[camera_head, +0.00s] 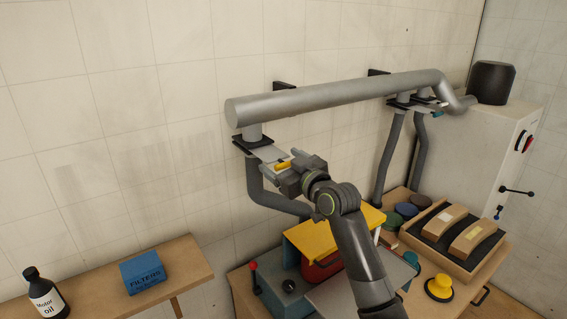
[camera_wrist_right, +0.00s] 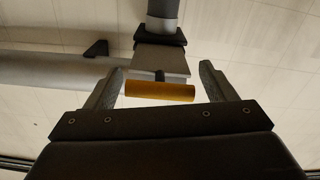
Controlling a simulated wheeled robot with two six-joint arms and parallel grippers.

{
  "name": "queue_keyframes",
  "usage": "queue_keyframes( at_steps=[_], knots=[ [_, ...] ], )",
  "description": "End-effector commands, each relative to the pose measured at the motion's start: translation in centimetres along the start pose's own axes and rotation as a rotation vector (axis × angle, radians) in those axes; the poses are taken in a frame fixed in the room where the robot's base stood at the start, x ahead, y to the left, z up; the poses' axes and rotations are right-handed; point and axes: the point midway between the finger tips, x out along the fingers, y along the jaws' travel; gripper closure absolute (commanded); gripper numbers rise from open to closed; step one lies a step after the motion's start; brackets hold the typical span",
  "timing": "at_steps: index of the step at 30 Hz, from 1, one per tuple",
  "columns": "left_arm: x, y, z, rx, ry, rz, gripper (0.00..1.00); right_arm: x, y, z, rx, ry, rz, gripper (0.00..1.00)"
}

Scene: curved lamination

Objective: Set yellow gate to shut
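The yellow gate is a grey sliding plate (camera_head: 264,151) with a yellow handle (camera_head: 283,167), set in a black flange in the left branch pipe under the big grey duct. The plate sticks out of the flange toward my right gripper. My right gripper (camera_head: 300,163) is at the handle. In the right wrist view, the yellow handle (camera_wrist_right: 160,91) lies crosswise between the two fingertips, with a gap on each side. The fingers are apart and not closed on it. The plate (camera_wrist_right: 160,60) runs from the handle to the black flange. My left gripper is out of view.
The grey duct (camera_head: 340,94) runs along the wall above my right gripper. Another gate with a teal handle (camera_head: 437,114) is at the right branch. Below my arm is a bench with a yellow-topped machine (camera_head: 310,238). A wooden shelf (camera_head: 110,285) is at lower left.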

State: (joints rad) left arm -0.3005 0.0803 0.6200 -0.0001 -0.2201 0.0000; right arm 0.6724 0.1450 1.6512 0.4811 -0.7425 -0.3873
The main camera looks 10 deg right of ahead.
Motion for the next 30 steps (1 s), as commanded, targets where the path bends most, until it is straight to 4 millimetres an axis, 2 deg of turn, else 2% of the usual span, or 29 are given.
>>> queue_keyframes(
  at_steps=[1, 11, 16, 24, 30],
  knots=[
    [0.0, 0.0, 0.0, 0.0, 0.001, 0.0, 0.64, 0.0, 0.0, 0.0, 0.0, 0.0, 0.0, 0.29],
    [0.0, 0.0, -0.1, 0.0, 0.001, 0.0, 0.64, 0.0, 0.0, 0.0, 0.0, -0.001, 0.0, 0.73],
    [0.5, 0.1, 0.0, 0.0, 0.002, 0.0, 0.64, 0.6, 0.0, 0.2, 0.0, -0.001, 0.0, 0.74],
    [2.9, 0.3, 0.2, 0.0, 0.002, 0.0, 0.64, 4.6, 0.0, 0.3, 0.001, 0.001, 0.0, 0.74],
    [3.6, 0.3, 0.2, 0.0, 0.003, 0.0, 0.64, 6.2, 0.0, 0.1, 0.001, 0.001, 0.001, 0.74]
  ],
)
